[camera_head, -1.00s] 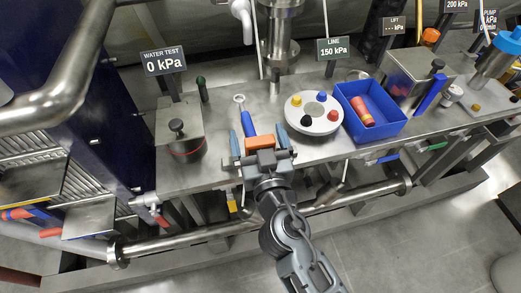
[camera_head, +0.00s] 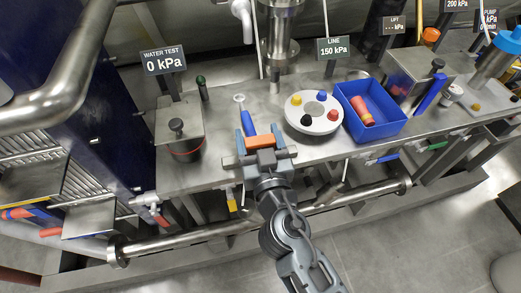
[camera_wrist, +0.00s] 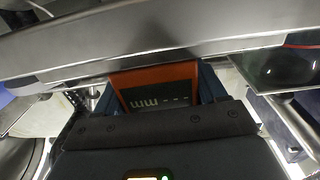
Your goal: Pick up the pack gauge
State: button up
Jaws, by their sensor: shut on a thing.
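The pack gauge is an orange block (camera_head: 260,142) at the front edge of the steel bench in the head view. In the wrist view the orange-framed gauge (camera_wrist: 157,88) shows a dark display with "mm" and dashes, upside down. My gripper (camera_head: 259,134) has its two blue fingers closed on either side of the gauge. Whether the gauge still touches the bench I cannot tell.
A blue-handled tool (camera_head: 246,121) lies just beyond the gripper. A white round holder with coloured knobs (camera_head: 303,123) and a blue bin (camera_head: 388,130) stand to the right. A lidded steel pot (camera_head: 186,142) stands left. The bench edge (camera_wrist: 150,42) crosses the wrist view.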

jog(key=shift+r, duration=0.1)
jog(key=shift+r+p, duration=1.95)
jog(key=shift+r, duration=0.5)
